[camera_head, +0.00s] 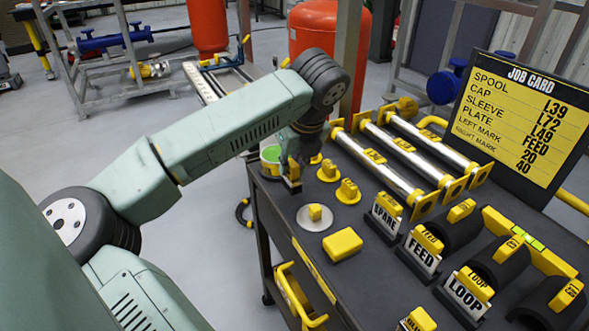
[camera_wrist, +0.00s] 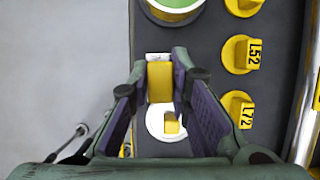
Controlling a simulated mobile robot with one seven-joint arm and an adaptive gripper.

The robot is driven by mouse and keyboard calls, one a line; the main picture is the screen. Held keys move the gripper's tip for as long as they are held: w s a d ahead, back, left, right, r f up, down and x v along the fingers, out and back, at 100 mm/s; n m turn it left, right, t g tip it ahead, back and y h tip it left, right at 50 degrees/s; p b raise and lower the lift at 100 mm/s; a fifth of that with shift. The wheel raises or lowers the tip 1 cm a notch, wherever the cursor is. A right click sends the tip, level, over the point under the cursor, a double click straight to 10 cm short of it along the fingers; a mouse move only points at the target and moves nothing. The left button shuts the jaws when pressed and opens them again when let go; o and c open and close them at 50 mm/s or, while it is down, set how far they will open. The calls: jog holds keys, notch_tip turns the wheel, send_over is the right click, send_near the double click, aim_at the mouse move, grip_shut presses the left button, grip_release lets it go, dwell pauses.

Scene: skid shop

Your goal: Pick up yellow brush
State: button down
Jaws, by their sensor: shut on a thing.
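The yellow brush (camera_wrist: 160,82) shows in the wrist view as a yellow block with a pale strip at its far end. It lies between the two fingers of my gripper (camera_wrist: 162,88), which are shut on it. In the head view my gripper (camera_head: 293,172) points down over the left edge part of the dark bench, and a small yellow piece of the brush (camera_head: 294,184) shows at its tips. The rest of the brush is hidden by the fingers there. I cannot tell whether it touches the bench.
A cup of green paint (camera_head: 271,154) stands close behind the gripper. A pale disc with a yellow knob (camera_head: 315,217), yellow caps (camera_head: 347,192) and a yellow block (camera_head: 343,244) are nearby. Metal spools (camera_head: 376,168), upright label signs (camera_head: 422,252) and a job card (camera_head: 520,115) fill the right.

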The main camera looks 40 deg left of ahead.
jog(key=s+d+r+b, duration=0.1)
jog(key=s+d+b, duration=0.2)
jog(key=s, duration=0.9)
jog(key=d, duration=0.2)
jog(key=shift+d+r+b, duration=0.15)
jog(key=shift+d+b, duration=0.2)
jog(key=shift+b, duration=0.05)
jog(key=c, duration=2)
grip_release()
jog(key=shift+s, duration=0.1)
grip_shut()
